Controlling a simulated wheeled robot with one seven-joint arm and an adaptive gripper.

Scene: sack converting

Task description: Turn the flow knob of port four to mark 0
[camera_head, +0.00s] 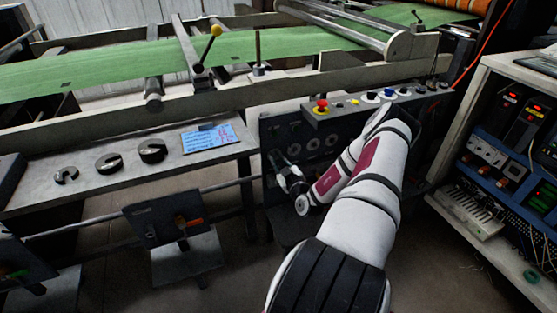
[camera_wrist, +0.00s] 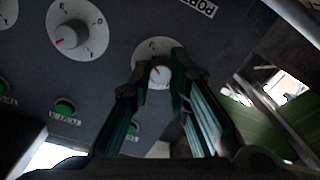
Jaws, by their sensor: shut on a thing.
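In the wrist view my gripper (camera_wrist: 161,82) is shut on a small white knob (camera_wrist: 159,77), one finger on each side of it. A short red line on the knob points up and to the left. Its pale round dial (camera_wrist: 153,46) shows only above the knob; its marks are mostly hidden by the fingers and cannot be read. In the head view my gripper (camera_head: 284,172) is dark and small against the front of the dark panel (camera_head: 290,130); the held knob cannot be made out there.
A similar white knob (camera_wrist: 67,37) on a numbered dial stands apart on the left of the wrist view. Green buttons (camera_wrist: 65,108) sit below the dials. A red mushroom button (camera_head: 321,105) tops the panel. A grey bench (camera_head: 120,182) stands left; an open cabinet (camera_head: 490,150) stands right.

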